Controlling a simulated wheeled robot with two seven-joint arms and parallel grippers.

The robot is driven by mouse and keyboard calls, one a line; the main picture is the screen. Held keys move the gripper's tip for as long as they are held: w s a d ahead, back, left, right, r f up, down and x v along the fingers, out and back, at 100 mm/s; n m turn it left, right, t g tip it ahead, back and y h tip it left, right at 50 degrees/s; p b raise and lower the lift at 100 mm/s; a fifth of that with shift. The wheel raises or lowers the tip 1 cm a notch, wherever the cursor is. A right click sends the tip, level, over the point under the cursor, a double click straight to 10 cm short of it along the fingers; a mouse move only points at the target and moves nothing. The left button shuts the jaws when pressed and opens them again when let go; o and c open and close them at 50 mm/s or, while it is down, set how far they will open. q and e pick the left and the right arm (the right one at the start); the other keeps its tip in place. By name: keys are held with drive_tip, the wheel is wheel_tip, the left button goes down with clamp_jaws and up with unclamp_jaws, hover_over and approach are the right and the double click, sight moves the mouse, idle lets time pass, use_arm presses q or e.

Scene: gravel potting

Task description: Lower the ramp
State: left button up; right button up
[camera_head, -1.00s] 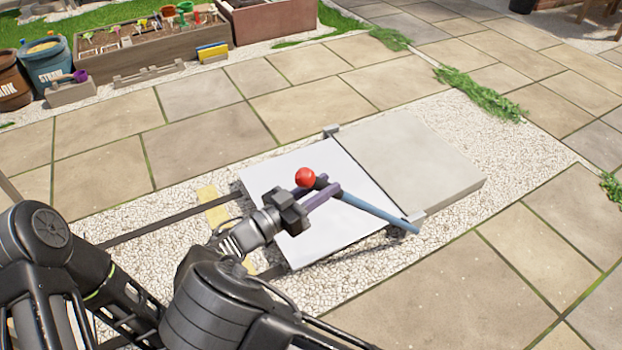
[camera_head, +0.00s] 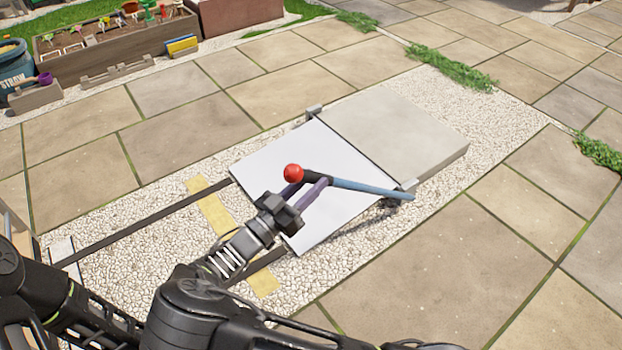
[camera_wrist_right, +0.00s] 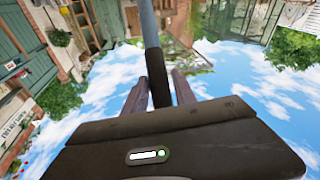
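The ramp (camera_head: 262,163) is a white panel hinged to a raised grey slab (camera_head: 395,130). I cannot tell whether its free edge touches the gravel. A lever (camera_head: 365,187) with a blue rod, dark grip and red ball end (camera_head: 293,172) runs from the near hinge corner out over the panel. My right gripper (camera_head: 310,184) has its purple fingers on both sides of the dark grip, just beside the ball. In the right wrist view the grip (camera_wrist_right: 161,78) sits between the fingers, which look closed on it. My left gripper is out of view.
Dark rails (camera_head: 145,222) and a yellow strip (camera_head: 214,218) lie on the gravel left of the ramp. Paving slabs (camera_head: 430,260) around the gravel are clear. A wooden planter (camera_head: 110,50) and a blue bucket (camera_head: 14,68) stand at the back left.

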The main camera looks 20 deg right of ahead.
drive_tip(key=o, duration=0.3)
drive_tip(key=shift+r, duration=0.25)
drive_tip(key=shift+s+a, duration=0.1)
drive_tip(key=shift+a, duration=0.3)
drive_tip(key=p+v, duration=0.2)
drive_tip(key=v, duration=0.5)
drive_tip(key=shift+f, duration=0.15)
drive_tip(key=shift+d, duration=0.1)
